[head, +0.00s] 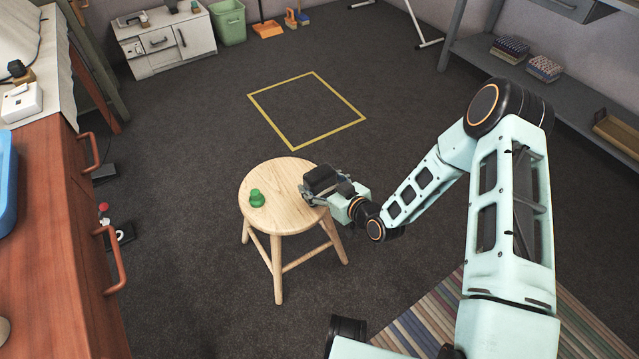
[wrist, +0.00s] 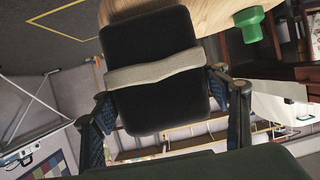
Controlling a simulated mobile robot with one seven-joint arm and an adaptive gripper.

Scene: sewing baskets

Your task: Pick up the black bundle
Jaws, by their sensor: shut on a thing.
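The black bundle (wrist: 150,38) is a dark rounded block with a pale band around its middle. In the wrist view it sits between the two fingers of my gripper (wrist: 165,125), which is shut on it. In the head view my gripper (head: 308,190) is at the right edge of the round wooden stool (head: 282,215), and the black bundle (head: 322,179) shows there at its fingers. Whether the bundle touches the stool top or is just above it, I cannot tell.
A green spool-like object (head: 257,198) stands on the left of the stool top; it also shows in the wrist view (wrist: 249,24). A wooden cabinet (head: 60,240) is at left, a grey shelf (head: 560,85) at right. Dark floor around the stool is mostly clear, with a yellow square outline (head: 262,118) beyond.

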